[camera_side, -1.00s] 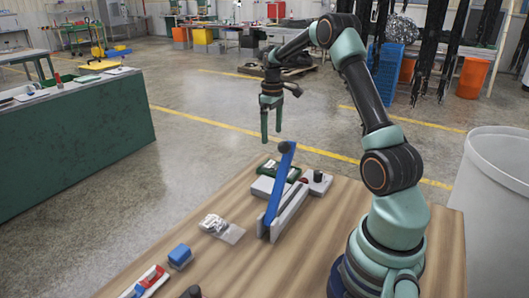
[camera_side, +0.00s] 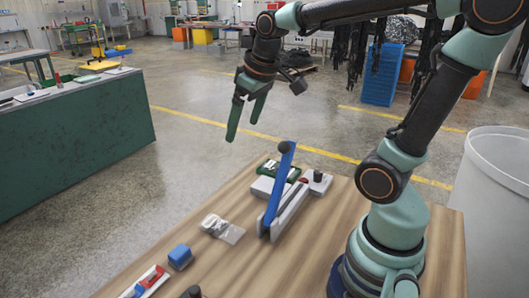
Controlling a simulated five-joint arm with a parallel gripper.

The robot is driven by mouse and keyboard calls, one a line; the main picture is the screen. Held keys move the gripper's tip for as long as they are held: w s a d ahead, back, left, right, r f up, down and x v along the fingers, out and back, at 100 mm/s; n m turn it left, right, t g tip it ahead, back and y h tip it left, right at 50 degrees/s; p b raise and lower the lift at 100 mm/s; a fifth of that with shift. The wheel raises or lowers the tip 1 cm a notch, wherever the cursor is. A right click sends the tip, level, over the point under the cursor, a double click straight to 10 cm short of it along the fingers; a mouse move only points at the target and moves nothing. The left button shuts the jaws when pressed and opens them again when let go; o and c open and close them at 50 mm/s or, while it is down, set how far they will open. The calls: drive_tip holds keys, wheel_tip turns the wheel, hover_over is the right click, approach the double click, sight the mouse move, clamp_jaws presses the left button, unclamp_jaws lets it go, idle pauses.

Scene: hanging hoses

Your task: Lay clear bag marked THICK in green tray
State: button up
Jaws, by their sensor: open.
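A clear bag (camera_side: 222,229) with grey contents lies flat on the wooden table, left of the blue-handled device. Any marking on it is too small to read. A green tray (camera_side: 279,169) sits at the far end of the table, behind the blue handle and partly hidden by it. My gripper (camera_side: 244,124) is open and empty, its two green fingers pointing down and slightly left. It hangs in the air well above the bag and the far table edge.
A device with a raised blue handle (camera_side: 278,185) stands mid-table, between the bag and the green tray. A blue block (camera_side: 180,256) and a red-and-white item (camera_side: 149,281) lie at the front left. A large white bin (camera_side: 492,200) stands right of the table.

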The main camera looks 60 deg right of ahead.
drive_tip(key=s+a+f+t, duration=0.1)
drive_tip(key=s+a, duration=0.4)
drive_tip(key=shift+a+f+y, duration=0.25)
drive_tip(key=shift+a+y, duration=0.05)
drive_tip(key=shift+s, duration=0.1)
idle(0.8)
